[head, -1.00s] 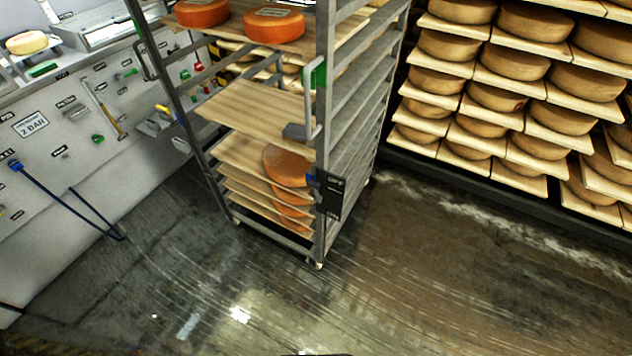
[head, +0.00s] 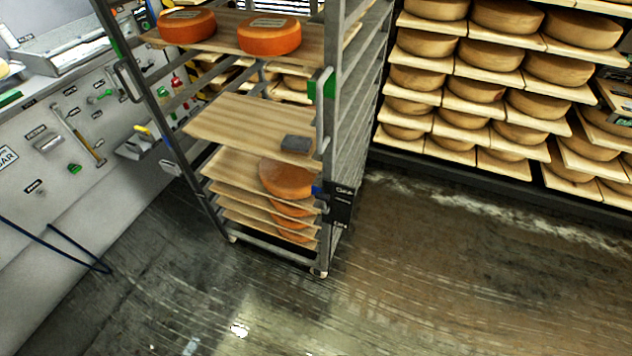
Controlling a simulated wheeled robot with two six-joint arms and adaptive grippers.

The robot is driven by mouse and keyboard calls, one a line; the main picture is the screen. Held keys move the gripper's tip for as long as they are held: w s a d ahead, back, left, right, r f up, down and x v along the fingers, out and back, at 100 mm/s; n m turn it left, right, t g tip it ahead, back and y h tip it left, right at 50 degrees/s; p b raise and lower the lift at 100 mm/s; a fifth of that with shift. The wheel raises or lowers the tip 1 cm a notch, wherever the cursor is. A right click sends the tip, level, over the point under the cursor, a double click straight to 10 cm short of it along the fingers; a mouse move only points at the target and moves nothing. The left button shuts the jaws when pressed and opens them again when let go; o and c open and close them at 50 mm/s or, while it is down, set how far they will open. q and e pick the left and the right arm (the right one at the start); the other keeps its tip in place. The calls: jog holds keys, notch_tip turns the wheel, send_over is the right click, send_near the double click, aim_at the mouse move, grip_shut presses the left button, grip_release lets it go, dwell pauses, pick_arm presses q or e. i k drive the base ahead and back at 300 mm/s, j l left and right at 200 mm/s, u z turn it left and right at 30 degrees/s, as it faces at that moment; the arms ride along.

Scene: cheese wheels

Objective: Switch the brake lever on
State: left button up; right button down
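A metal rack trolley (head: 333,170) with wooden shelves stands in the middle of the head view. A black plate (head: 340,206) with white lettering is fixed low on its near right post. A small blue part (head: 317,191) sticks out at the plate's left edge; it looks like the brake lever. The lettering is too small to read, and I cannot tell the lever's setting. Neither of my grippers is in view.
Orange cheese wheels (head: 269,35) sit on the rack's upper shelf, others on lower boards. A grey wall panel (head: 40,170) with tools and a hanging dark hose is at left. Shelves of brown cheese wheels (head: 477,90) stand behind right. The wet floor (head: 440,290) in front is clear.

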aim_at(325, 198)
jog(key=i+j+z, duration=0.1)
jog(key=j+z, duration=0.3)
jog(key=j, duration=0.55)
jog(key=j+z, duration=0.4)
jog(key=j, duration=0.5)
